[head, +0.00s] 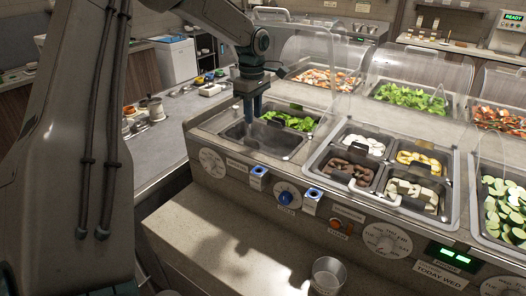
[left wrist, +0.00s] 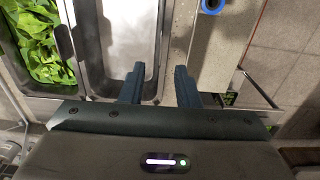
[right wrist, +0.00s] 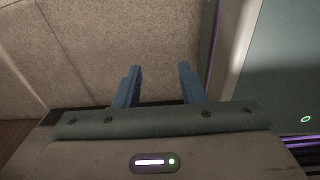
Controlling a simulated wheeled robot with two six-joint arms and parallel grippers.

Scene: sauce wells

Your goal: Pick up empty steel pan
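The empty steel pan (head: 270,138) sits in the left well of the counter, in front of a pan of green leaves (head: 292,120). My left gripper (head: 248,112) points down at the pan's left end. In the left wrist view the bare pan (left wrist: 128,35) lies left of centre, and its rim runs between the two spread fingers of the left gripper (left wrist: 158,68). Contact with the rim cannot be told. My right gripper (right wrist: 159,67) is open and empty in front of a plain beige surface, and is outside the head view.
A divided well of small pans (head: 352,172) stands right of the empty pan. Clear guards (head: 305,62) rise behind. Knobs and blue-ringed holders (head: 258,172) line the front panel. A metal cup (head: 328,274) stands on the lower ledge, which is otherwise mostly clear.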

